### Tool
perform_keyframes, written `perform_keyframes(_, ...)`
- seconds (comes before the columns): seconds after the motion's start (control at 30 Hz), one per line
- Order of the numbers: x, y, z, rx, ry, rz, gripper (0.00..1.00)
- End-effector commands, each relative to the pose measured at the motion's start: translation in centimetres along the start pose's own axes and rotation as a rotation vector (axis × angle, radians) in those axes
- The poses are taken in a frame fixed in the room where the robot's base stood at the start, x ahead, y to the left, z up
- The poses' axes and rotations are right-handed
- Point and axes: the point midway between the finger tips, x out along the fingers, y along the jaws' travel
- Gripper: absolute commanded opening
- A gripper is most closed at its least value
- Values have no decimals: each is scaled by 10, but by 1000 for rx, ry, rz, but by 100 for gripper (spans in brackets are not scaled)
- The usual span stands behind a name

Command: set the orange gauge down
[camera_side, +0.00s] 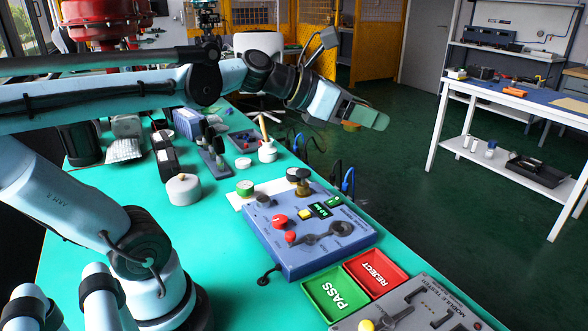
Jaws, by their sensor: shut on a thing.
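My gripper (368,117) is at the upper middle, raised past the far-right edge of the green bench and above the dark floor. Its fingers are shut on a small orange-brown round piece, which I take to be the orange gauge (351,126). Only its lower part shows under the fingers; the rest is hidden. A blue tester box (310,255) with knobs and small displays lies on the bench below. A brass-and-dark round piece (302,187) stands at its back edge, and a green-rimmed gauge (245,187) sits just left of that.
A green PASS tray (322,306) and red REJECT tray (392,272) adjoin at the front right, beside a grey panel (425,312).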

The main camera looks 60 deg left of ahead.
Motion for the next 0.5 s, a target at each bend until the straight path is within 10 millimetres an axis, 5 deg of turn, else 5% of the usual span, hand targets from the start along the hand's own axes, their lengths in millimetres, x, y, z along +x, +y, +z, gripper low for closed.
perform_keyframes(0.17, 10, -3, -10, 16, 0, -38, 23)
perform_keyframes(0.5, 45, -34, -66, 114, -1, -279, 23)
